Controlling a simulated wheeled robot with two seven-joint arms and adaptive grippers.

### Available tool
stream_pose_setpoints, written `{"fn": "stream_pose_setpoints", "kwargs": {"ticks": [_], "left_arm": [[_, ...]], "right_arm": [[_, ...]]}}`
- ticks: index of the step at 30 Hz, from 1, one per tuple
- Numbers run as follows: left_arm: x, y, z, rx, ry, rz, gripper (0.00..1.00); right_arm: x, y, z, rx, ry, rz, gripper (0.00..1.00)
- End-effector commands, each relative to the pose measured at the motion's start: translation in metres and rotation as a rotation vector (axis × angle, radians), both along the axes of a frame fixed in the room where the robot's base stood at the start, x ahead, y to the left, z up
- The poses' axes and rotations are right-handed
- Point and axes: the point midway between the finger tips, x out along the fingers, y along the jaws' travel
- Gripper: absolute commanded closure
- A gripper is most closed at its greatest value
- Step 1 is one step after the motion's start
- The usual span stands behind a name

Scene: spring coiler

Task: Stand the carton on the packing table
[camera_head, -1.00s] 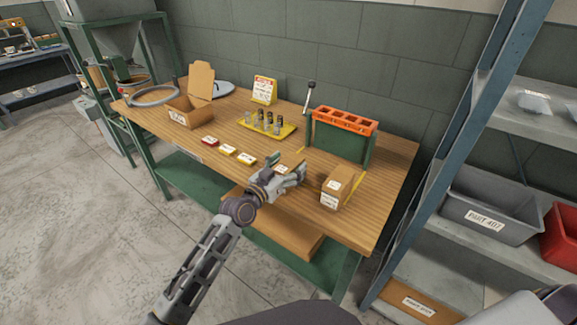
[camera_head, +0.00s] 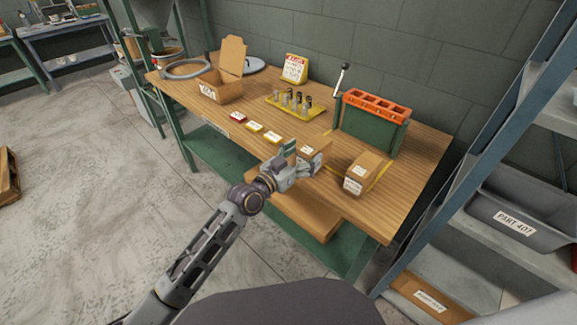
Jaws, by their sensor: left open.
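Two small brown cartons with white labels are on the wooden bench top (camera_head: 330,205). One carton (camera_head: 313,155) is right at my left gripper (camera_head: 303,168), which partly covers its lower front. The other carton (camera_head: 367,173) sits to the right, near the front edge and apart from the gripper. My left gripper is open; I cannot tell whether its fingers touch the nearer carton. My right gripper is not in view.
An orange-topped green fixture (camera_head: 373,115) with a lever stands behind the cartons. A yellow tray (camera_head: 280,110) of springs, small coloured label cards and an open box (camera_head: 222,90) are farther left. A shelf with a grey bin (camera_head: 512,212) stands at the right.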

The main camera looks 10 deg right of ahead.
Motion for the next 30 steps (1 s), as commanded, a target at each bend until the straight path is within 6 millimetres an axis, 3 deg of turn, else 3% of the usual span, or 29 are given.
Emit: {"fn": "stream_pose_setpoints", "kwargs": {"ticks": [15, 30], "left_arm": [[-0.032, 0.040, -0.001, 0.002, 0.001, 0.000, 0.21], [-0.042, 0.052, 0.000, 0.000, 0.000, -0.001, 0.21]], "right_arm": [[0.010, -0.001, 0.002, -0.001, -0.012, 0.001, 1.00], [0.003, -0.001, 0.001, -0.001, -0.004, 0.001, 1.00]]}}
